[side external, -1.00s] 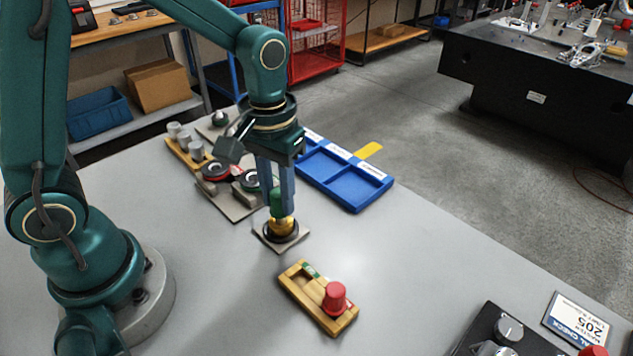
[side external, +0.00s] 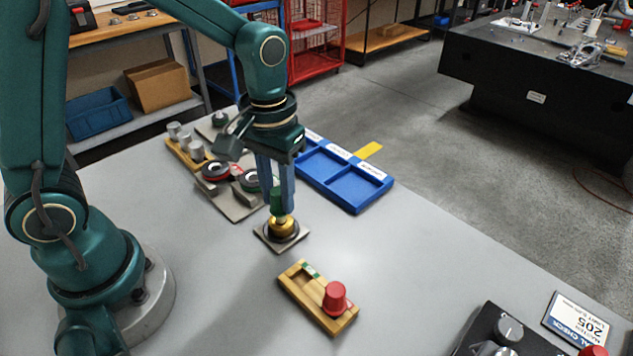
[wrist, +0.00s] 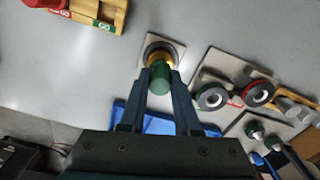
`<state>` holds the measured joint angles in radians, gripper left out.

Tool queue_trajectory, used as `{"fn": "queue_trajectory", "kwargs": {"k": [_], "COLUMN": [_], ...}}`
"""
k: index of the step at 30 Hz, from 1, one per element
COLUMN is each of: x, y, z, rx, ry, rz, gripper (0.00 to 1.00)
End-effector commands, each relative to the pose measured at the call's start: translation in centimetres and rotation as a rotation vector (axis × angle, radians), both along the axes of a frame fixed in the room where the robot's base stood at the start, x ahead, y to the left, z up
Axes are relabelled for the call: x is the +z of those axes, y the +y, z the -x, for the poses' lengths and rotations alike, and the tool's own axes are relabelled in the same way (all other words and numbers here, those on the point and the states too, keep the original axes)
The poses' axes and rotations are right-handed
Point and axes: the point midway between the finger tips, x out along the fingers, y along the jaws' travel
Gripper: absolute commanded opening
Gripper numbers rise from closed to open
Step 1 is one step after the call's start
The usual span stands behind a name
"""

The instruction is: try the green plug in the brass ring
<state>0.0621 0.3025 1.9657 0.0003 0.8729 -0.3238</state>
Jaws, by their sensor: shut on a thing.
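The green plug (side external: 277,200) is held upright between the fingers of my gripper (side external: 277,203); it also shows in the wrist view (wrist: 159,80). My gripper is shut on the plug, and it also shows in the wrist view (wrist: 158,84). The brass ring (side external: 283,226) sits on a small dark-rimmed square plate (side external: 264,241). The plug is right over the ring, its lower end at the ring's top. The contact is too small to tell how far the plug is in. The ring also shows in the wrist view (wrist: 154,55).
A wooden block (side external: 298,287) with a red plug (side external: 335,297) stands in front. A blue divided tray (side external: 355,190) lies behind. Plates with ring gauges (side external: 216,172) and a wooden rack of grey plugs (side external: 170,147) are at the back left.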

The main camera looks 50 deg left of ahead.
Motion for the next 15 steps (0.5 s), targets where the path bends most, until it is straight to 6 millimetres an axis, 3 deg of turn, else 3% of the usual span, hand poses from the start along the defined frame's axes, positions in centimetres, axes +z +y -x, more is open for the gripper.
{"fn": "queue_trajectory", "kwargs": {"k": [15], "x": [2.1], "y": [0.0], "z": [-0.1], "rx": [0.0], "ry": [-0.002], "rz": [0.0], "gripper": [0.0]}}
